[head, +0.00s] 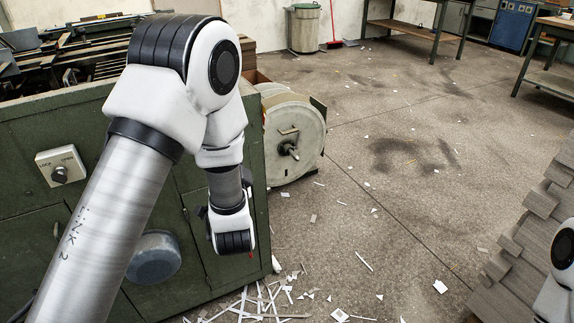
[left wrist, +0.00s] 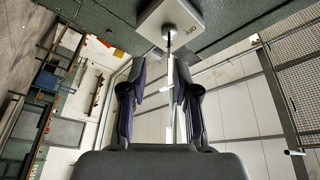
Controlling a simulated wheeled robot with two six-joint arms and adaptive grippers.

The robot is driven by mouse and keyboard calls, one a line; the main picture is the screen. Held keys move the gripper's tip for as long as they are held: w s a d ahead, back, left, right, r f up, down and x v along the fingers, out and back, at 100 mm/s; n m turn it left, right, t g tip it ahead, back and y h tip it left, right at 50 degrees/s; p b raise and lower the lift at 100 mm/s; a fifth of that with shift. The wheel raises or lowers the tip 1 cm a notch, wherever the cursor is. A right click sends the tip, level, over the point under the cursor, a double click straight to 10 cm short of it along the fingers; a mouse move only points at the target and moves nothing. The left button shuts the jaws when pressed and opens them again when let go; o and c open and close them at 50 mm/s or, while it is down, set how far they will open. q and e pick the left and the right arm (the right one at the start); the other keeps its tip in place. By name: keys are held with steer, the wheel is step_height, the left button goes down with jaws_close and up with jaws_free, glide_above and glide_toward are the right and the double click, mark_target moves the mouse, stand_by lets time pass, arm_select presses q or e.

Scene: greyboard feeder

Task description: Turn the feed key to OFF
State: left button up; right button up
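In the left wrist view a pale switch plate (left wrist: 148,20) sits on a green panel at the top, with the letters OFF near its right edge. A thin dark feed key (left wrist: 169,40) sticks out from it towards my left gripper (left wrist: 158,90). The gripper's two dark fingers are apart, with the key beyond their tips, roughly in line with the gap. I cannot tell that either finger touches it. In the head view my left arm hides this plate, the key and the gripper fingers. My right gripper is out of view; only part of my right arm shows.
The green cabinet (head: 30,215) carries another plate (head: 47,161) with a dark knob, apparently lettered LOCK, and a round grey cover (head: 154,262). A pale reel (head: 294,132) is at its right. Paper scraps litter the floor; stacked grey board (head: 520,250) stands right.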

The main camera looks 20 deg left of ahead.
arm_select(q)
steer(key=shift+n+t+y, duration=0.3)
steer(key=shift+n+t, duration=0.1)
steer(key=b+x, duration=0.1)
steer(key=x, duration=0.3)
steer(key=b+x, duration=0.1)
steer(key=x, duration=0.3)
steer(key=shift+a+r, duration=0.3)
steer(key=shift+s, duration=0.1)
jaws_close()
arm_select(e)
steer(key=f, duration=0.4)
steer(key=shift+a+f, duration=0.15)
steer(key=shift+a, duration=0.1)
